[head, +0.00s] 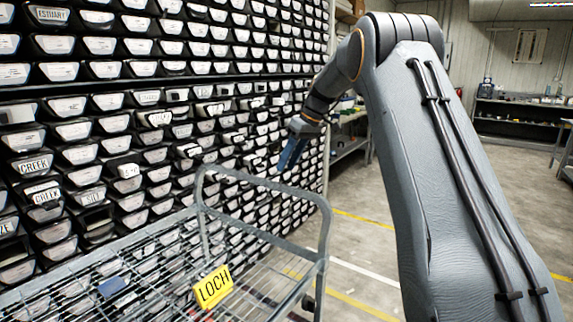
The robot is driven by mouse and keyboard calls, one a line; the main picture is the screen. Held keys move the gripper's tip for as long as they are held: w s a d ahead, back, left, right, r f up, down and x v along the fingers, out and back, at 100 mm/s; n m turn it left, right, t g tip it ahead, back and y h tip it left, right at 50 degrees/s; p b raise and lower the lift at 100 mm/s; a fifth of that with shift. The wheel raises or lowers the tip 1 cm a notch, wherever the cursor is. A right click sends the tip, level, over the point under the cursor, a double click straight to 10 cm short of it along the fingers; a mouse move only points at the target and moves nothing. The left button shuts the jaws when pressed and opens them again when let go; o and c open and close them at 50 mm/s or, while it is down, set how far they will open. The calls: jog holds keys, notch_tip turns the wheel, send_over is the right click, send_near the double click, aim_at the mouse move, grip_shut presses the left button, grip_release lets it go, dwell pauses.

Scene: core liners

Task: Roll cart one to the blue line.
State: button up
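A grey metal cart (318,262) with a wire-mesh top stands at the lower left, close to the wall of liners. Its tubular handle hoop rises at its far end. My gripper (287,160), with blue fingers, hangs just above and beyond the top bar of the hoop in the picture. I cannot tell whether it touches the bar or how wide its fingers are. The cart's wheels are mostly out of view. No blue line shows on the visible floor.
Racks of labelled core liners (85,130) fill the left side, with some ends sticking out. Yellow floor lines (362,219) and a white line (365,271) cross the concrete. Open floor lies to the right of the cart. Benches (515,122) stand at the back.

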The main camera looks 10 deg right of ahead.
jog(key=shift+p+v, duration=0.45)
jog(key=shift+v, duration=0.55)
jog(key=shift+f, duration=0.1)
